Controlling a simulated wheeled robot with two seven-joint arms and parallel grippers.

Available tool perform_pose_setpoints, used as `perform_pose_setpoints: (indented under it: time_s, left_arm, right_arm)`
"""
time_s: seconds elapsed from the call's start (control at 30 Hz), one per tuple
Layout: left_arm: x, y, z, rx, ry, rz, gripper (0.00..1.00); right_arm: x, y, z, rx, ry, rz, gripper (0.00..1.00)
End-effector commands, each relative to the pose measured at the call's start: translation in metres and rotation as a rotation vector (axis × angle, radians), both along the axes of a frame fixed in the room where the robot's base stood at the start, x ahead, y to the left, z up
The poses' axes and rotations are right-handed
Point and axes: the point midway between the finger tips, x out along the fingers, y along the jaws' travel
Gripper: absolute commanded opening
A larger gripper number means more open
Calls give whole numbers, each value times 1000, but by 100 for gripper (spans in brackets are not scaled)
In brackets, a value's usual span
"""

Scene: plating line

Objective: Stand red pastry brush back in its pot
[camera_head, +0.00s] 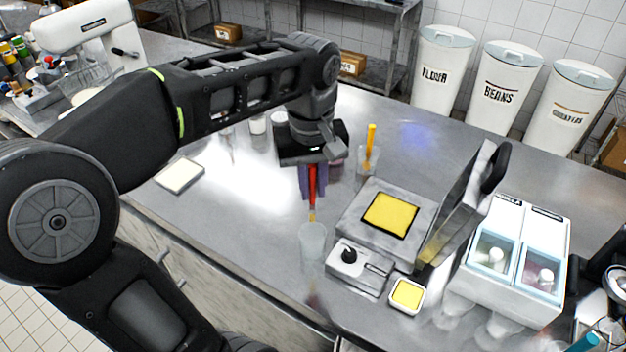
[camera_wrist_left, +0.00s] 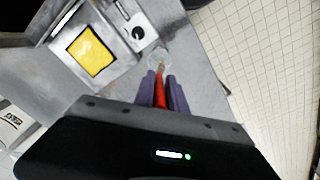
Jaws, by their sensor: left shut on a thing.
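My left gripper (camera_head: 311,183) is shut on the red pastry brush (camera_head: 312,186), which hangs upright with its yellowish bristles down. A translucent pot (camera_head: 312,242) stands on the counter below the brush. In the head view the bristle tip is just above the pot's rim. The left wrist view shows the purple fingers of the left gripper (camera_wrist_left: 161,92) on both sides of the red brush (camera_wrist_left: 160,97), with the pot (camera_wrist_left: 158,57) just beyond the bristles. I cannot tell whether the tip is inside the rim. My right gripper is in neither view.
An open press with a yellow plate (camera_head: 391,215) stands right of the pot, its knob box (camera_head: 358,268) close by. A yellow-filled dish (camera_head: 407,294) sits in front. Another clear pot with a yellow-handled brush (camera_head: 371,138) stands behind. The counter left of the pot is bare.

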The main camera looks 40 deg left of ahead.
Motion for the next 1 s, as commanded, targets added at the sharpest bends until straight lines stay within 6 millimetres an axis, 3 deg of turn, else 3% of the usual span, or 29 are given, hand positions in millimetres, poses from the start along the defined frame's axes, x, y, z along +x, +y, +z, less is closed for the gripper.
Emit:
perform_pose_setpoints:
  time_s: [0.37,1.0]
  left_arm:
    - [0,0,-12,0,0,0,0]
    - [0,0,-79,0,0,0,0]
  right_arm:
    - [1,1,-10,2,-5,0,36]
    - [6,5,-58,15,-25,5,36]
